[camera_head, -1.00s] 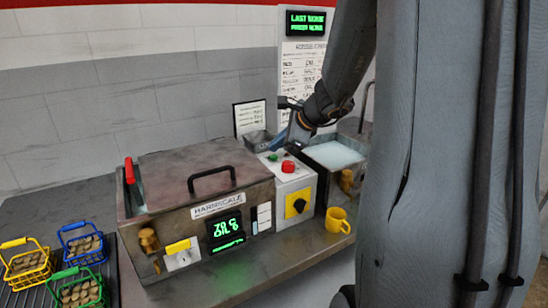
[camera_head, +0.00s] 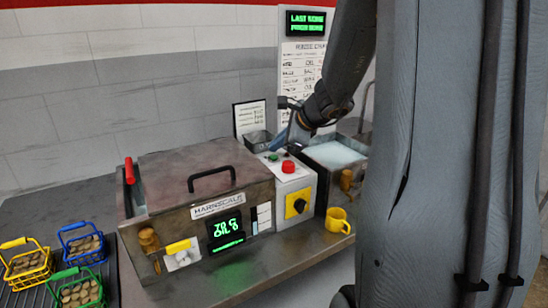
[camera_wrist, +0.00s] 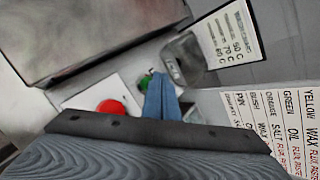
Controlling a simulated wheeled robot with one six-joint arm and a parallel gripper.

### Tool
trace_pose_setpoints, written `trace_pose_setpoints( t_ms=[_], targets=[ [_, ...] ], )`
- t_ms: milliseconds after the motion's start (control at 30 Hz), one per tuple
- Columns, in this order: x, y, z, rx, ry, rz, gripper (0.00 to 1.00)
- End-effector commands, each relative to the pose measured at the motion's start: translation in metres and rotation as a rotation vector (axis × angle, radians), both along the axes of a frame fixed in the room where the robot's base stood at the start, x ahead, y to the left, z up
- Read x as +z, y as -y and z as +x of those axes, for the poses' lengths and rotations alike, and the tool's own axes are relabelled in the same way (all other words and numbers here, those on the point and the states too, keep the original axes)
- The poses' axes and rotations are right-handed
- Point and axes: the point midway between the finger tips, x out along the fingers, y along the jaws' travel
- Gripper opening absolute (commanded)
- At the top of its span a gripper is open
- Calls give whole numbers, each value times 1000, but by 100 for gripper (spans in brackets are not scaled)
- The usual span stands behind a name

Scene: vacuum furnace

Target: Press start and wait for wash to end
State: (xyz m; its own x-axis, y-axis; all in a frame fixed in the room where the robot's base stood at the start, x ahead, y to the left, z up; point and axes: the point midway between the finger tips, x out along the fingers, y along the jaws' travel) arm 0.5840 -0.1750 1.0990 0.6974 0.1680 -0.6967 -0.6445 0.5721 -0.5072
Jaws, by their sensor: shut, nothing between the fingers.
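The green start button (camera_head: 273,157) sits on the pale top of the control box, beside a larger red button (camera_head: 288,166). Both also show in the wrist view, the green button (camera_wrist: 147,81) partly covered by my blue fingertips and the red button (camera_wrist: 111,108) clear to the left. My gripper (camera_wrist: 160,82) is shut and empty, with its tips right at the green button; I cannot tell whether they touch it. The washer (camera_head: 160,171) has its lid closed, with a black handle on top and a green-lit display (camera_head: 226,233) on its front.
A yellow mug (camera_head: 338,221) stands on the bench at right, near a basin of pale liquid (camera_head: 334,154). Yellow, blue (camera_head: 84,242) and green baskets of parts stand at left. A small metal container (camera_head: 257,141) is behind the buttons.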

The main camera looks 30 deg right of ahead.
Motion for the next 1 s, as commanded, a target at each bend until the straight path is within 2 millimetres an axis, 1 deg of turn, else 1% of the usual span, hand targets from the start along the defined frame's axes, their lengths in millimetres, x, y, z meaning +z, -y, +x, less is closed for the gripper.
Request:
trace_pose_setpoints(
  t_ms=[267,600,1000],
  targets=[
    [0,0,0,0,0,0,0],
    [-9,0,0,0,0,0,0],
    [-9,0,0,0,0,0,0]
  ],
)
